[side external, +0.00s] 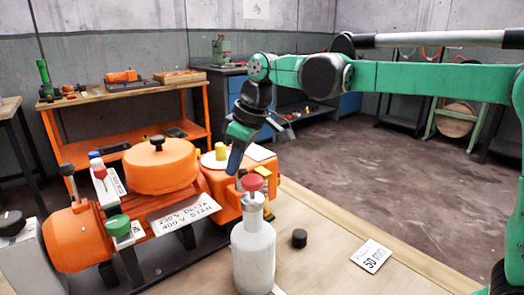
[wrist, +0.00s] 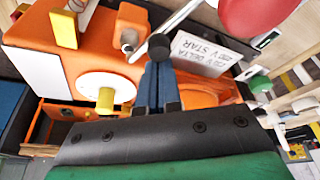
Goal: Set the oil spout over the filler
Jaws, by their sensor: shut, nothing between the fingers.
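A white bottle (side external: 254,255) with a red knob (side external: 252,183) stands upright on the bench. The red knob fills the top right of the wrist view (wrist: 252,12). A thin grey spout (wrist: 180,17) with a black ball end (wrist: 158,46) reaches from the knob's side over the orange machine. My gripper (side external: 233,172) is shut and empty, with its blue fingertips (wrist: 156,66) close by the black end; whether they touch is unclear. A small silver fitting (wrist: 130,40) sits left of the black end, apart from it. I cannot tell for sure whether it is the filler.
The orange machine (side external: 158,168) has a yellow plug (side external: 221,151) on a white disc and a voltage plate (side external: 185,213). A black cap (side external: 299,238) and a "50 mm" card (side external: 371,256) lie on the bench (side external: 330,225). The bench's right part is mostly clear.

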